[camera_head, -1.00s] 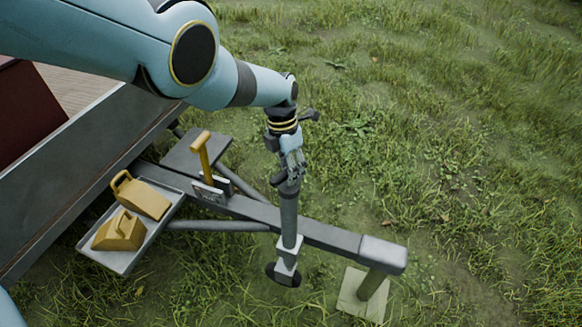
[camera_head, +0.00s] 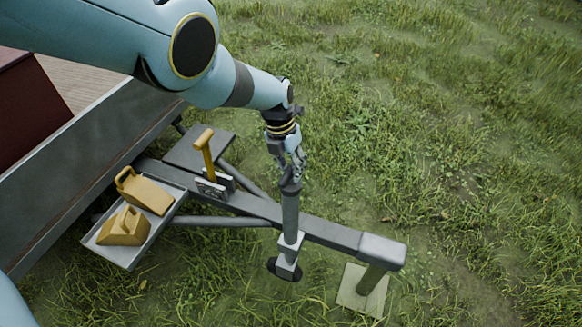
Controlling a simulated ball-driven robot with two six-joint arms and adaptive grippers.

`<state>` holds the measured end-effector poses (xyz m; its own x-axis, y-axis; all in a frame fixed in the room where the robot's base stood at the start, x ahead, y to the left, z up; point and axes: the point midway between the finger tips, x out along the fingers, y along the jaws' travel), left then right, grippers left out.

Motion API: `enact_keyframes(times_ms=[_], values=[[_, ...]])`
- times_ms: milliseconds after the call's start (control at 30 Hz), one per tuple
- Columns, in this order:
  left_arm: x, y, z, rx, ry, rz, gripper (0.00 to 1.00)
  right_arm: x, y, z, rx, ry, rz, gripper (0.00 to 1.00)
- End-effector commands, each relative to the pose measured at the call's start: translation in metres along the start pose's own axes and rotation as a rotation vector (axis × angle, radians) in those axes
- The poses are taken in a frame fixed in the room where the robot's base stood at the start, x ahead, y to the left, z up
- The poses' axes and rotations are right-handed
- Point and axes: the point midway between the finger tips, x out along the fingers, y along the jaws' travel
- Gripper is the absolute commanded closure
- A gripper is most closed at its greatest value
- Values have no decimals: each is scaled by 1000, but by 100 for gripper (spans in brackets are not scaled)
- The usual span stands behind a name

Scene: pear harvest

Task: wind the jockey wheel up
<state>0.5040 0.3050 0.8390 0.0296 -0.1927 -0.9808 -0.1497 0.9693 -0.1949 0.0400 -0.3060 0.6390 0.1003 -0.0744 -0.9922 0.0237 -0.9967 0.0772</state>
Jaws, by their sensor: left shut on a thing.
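The jockey wheel (camera_head: 290,212) is a grey upright tube clamped to the side of the trailer's drawbar (camera_head: 330,232). Its dark wheel (camera_head: 284,270) shows low under the clamp, near the grass; I cannot tell whether it touches. My left gripper (camera_head: 291,172) points down at the dark top of the tube and is shut there on the crank handle. The fingers hide most of the handle. My right gripper is not in view.
A yellow-handled lever (camera_head: 206,157) stands on the drawbar. A grey tray (camera_head: 122,255) holds two yellow wedge-shaped chocks (camera_head: 145,190). The coupling end (camera_head: 383,250) rests over a post on a pale block (camera_head: 360,295). Open grass lies to the right.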

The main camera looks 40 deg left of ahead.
Motion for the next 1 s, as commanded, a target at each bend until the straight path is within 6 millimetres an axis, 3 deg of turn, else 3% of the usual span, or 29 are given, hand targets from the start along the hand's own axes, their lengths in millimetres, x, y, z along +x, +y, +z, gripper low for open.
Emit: enact_keyframes(times_ms=[200,233,400,833,1000], values=[[2,-4,-1,1,1,-6,100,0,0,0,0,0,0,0],[2,-4,-1,1,1,-6,78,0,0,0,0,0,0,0],[1,-3,0,2,1,-5,56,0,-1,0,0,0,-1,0],[0,-1,0,6,1,-1,54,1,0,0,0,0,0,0],[2,-2,1,107,19,-1,54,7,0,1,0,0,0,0]])
